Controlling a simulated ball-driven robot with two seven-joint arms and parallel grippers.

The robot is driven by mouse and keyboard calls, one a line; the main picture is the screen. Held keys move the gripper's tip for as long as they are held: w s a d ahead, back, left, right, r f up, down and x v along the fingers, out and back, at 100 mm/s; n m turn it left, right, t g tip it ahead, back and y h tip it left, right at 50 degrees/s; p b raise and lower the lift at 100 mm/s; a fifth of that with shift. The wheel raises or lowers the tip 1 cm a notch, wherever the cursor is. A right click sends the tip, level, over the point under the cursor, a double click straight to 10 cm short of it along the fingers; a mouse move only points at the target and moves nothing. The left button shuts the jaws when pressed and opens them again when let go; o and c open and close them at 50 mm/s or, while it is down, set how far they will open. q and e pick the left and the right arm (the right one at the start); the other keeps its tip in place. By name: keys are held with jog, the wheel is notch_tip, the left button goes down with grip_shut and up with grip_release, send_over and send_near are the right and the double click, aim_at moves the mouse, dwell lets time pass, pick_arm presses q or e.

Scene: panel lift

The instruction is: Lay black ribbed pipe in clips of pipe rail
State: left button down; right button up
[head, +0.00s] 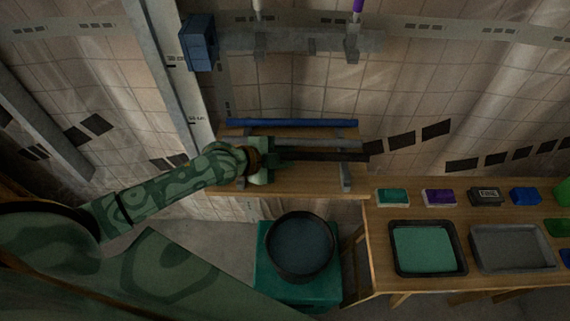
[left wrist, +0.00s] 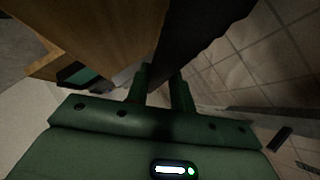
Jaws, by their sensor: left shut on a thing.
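The black ribbed pipe (head: 325,156) lies roughly level in the head view, above the wooden shelf. My left gripper (head: 268,158) is shut on it near its left end. In the left wrist view my left gripper (left wrist: 162,90) has its two fingers around the dark pipe (left wrist: 195,35), which runs away upward. A grey rail (head: 310,40) with two clip-like brackets (head: 352,45) is on the wall, well above the pipe; I take it to be the pipe rail. The pipe is apart from it. My right gripper is not in view.
A blue pipe (head: 290,123) and a grey pipe (head: 318,144) lie beside the black one on a rack (head: 346,178). A blue box (head: 198,43) is left of the rail. A dark round tub (head: 301,246) and a table with trays (head: 423,248) stand in front.

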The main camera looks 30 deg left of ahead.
pick_arm(q)
notch_tip(320, 180, down, 2)
jog(key=shift+f, duration=0.2)
jog(key=shift+s, duration=0.1)
jog(key=shift+f, duration=0.15)
jog(key=c, duration=1.2)
grip_release()
jog(key=shift+f+b, duration=0.1)
jog(key=shift+b, duration=0.2)
jog(key=p+v, duration=0.4)
jog(key=v, duration=1.2)
jog(key=shift+a+r, duration=0.25)
